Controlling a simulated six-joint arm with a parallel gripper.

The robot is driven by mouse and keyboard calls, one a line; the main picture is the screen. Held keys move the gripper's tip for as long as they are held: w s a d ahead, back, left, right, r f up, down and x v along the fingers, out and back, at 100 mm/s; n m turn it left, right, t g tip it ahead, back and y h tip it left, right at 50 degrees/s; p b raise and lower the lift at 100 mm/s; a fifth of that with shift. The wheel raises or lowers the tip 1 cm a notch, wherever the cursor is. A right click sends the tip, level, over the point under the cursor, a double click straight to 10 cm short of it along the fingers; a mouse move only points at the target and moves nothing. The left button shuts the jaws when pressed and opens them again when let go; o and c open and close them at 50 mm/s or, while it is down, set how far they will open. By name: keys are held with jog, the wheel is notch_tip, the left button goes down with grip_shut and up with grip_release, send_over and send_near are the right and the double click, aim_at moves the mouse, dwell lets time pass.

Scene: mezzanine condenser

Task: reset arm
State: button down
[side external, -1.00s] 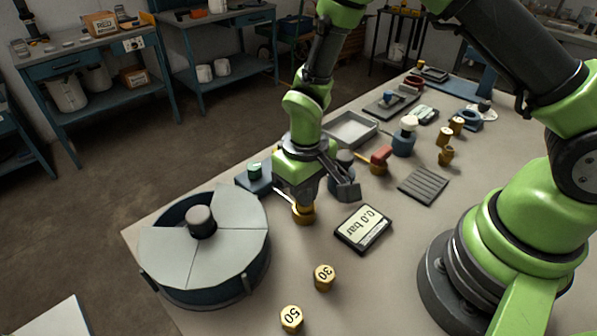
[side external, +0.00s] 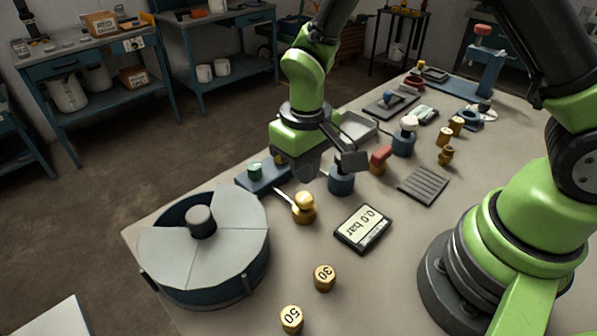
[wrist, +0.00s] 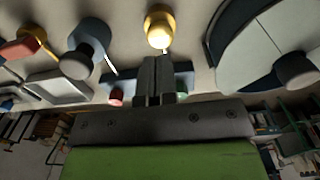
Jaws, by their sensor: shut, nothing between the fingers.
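My gripper (side external: 305,170) is raised above the table, up and behind a brass knob with a pale lever (side external: 303,208). Its fingers are together and empty in the wrist view (wrist: 154,78). The brass knob also shows in the wrist view (wrist: 159,28), just beyond the fingertips and apart from them. A display reading 0.0 bar (side external: 363,228) lies to the right of the knob. A blue base with a green button (side external: 256,171) is partly hidden behind my gripper; a red button (wrist: 116,97) shows beside the fingers in the wrist view.
A round drum with pale lid segments (side external: 205,245) stands at the left. A blue-based knob (side external: 341,181), a red-handled valve (side external: 380,159) and a grey tray (side external: 358,127) crowd the area behind. A ribbed mat (side external: 423,186) lies right.

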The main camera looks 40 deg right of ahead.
notch_tip(320, 180, up, 9)
jog(key=s+d+m+t, duration=0.1)
jog(key=d+t, duration=0.1)
jog(key=s+d+r+m+t+y, duration=0.2)
jog(key=s+r+t, duration=0.3)
jog(key=s+r, duration=0.7)
jog(key=shift+s+d+r+m, duration=0.45)
jog(key=shift+s+d, duration=0.2)
jog(key=shift+s, duration=0.2)
dwell(0.8)
